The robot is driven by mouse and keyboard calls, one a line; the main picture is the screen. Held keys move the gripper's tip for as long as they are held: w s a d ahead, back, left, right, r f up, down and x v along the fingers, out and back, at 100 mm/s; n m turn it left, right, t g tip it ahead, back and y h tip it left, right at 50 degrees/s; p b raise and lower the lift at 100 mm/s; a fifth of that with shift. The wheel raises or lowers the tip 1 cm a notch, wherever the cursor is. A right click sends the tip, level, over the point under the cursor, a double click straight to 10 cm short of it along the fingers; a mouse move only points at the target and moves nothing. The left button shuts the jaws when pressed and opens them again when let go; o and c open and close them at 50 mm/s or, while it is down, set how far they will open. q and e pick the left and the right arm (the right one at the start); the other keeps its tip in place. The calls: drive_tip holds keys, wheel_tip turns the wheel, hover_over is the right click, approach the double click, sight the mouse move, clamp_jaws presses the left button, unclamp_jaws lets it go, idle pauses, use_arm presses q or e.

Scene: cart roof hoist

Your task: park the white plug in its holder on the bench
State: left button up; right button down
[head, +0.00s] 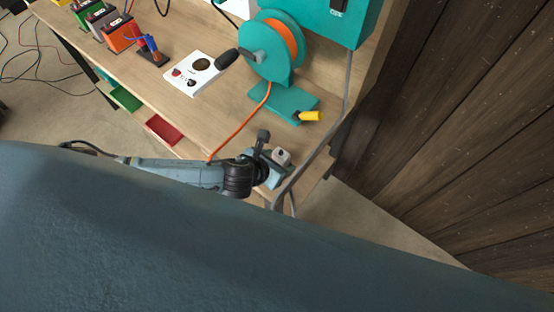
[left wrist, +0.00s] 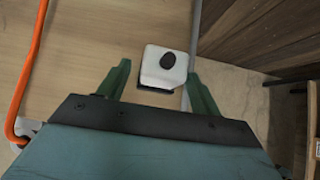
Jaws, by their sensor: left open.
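The white plug (left wrist: 164,66) is a pale block with a dark oval on its face. It stands at the bench's near right corner and also shows in the head view (head: 281,156). My left gripper (head: 268,172) is beside it, with its two green fingers apart in the left wrist view (left wrist: 158,78). The plug lies between and just beyond the fingertips, and I cannot tell whether they touch it. A dark strip shows under the plug's near edge; whether this is the holder is unclear. My right gripper is out of view.
A teal reel (head: 272,48) with an orange cable stands on the bench (head: 222,110), its cable running beside my left arm. A grey cable (head: 322,150) passes right of the plug. A yellow knob (head: 311,116) is behind. A wooden wall (head: 460,130) closes the right.

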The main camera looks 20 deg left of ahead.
use_arm(q)
drive_tip(key=v, duration=1.3)
drive_tip(key=shift+s+p, duration=0.2)
drive_tip(key=shift+p, duration=0.2)
